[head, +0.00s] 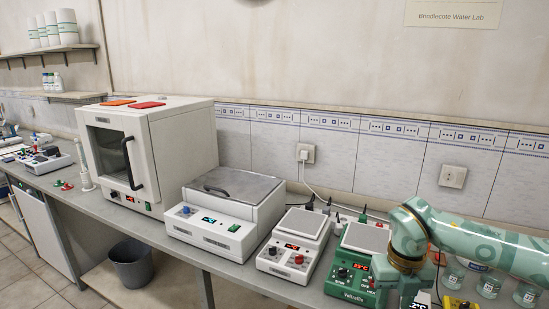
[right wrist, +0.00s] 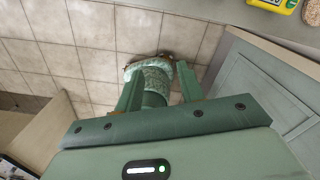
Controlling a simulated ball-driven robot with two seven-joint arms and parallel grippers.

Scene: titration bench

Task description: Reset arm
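My right arm comes in from the right edge of the head view, pale green with a brownish ring at its bent joint, and turns down in front of the bench. Its gripper is not clearly visible there. In the right wrist view my right gripper (right wrist: 159,88) has its two green fingers apart, pointing over the tiled floor. A patterned green rounded part, which looks like part of my own body, shows between and beyond the fingers; I see no bench object held. My left arm and gripper are in neither view.
On the bench (head: 140,222) stand a white oven (head: 175,150), a lidded bath (head: 215,230), a white hotplate (head: 290,255) and a green hotplate (head: 350,270) close to my arm. Bottles (head: 489,285) stand at the right. A grey bin (head: 131,268) is below.

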